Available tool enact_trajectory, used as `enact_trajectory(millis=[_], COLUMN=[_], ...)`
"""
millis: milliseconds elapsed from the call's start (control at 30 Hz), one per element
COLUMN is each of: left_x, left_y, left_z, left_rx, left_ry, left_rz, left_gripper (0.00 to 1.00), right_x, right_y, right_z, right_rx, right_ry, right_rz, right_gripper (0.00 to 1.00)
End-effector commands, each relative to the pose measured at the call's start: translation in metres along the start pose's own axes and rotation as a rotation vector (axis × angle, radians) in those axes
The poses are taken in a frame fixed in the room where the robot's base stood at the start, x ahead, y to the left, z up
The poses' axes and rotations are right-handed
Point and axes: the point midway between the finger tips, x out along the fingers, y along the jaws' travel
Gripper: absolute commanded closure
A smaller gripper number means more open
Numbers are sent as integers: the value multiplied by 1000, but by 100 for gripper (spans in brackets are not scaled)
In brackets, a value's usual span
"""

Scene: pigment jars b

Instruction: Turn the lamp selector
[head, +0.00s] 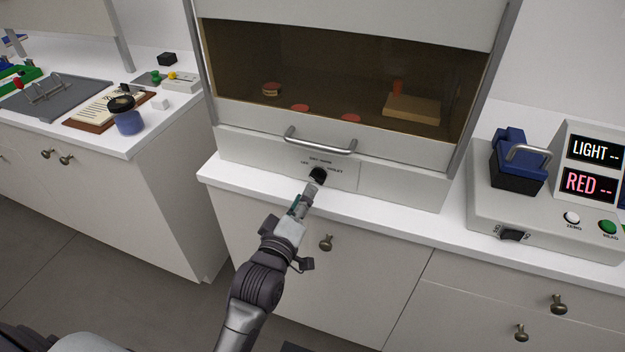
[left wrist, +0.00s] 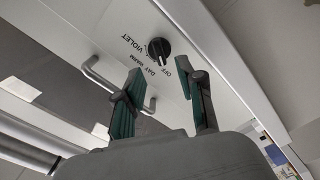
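The lamp selector is a small black knob (head: 318,174) on the pale front panel of the cabinet, below its metal handle. It also shows in the left wrist view as a round black knob (left wrist: 157,48) with printed labels OFF, DAY, WARM and VIOLET around it. A light mark shows on its edge, but I cannot tell surely which label it points to. My left gripper (head: 311,188) is right in front of the knob in the head view. In the left wrist view the gripper (left wrist: 165,80) has its fingers apart with nothing between them; the knob lies beyond the tips. My right gripper is not in view.
The cabinet's bar handle (head: 320,146) is just above the knob. A white counter ledge (head: 400,227) runs below the panel. A grey instrument (head: 540,235) with LIGHT and RED displays stands to the right. A blue-bodied jar (head: 129,123) stands on the left counter.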

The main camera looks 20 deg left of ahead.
Motion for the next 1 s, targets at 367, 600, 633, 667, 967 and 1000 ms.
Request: enact_trajectory(millis=[367,600,633,667,967,1000], left_x=[53,57,56,56,56,56], left_y=[0,-1,-1,0,-1,-1], left_z=[0,0,0,0,0,0], left_rx=[1,2,2,2,1,1], left_ry=[0,0,0,0,0,0], left_rz=[-1,-1,-1,-1,-1,-1], left_gripper=[61,61,61,61,100,100], right_x=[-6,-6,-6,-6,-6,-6], right_y=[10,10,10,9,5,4], right_z=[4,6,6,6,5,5], right_rx=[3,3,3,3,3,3], right_ry=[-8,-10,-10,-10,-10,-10], right_rz=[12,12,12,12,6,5], right_gripper=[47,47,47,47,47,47])
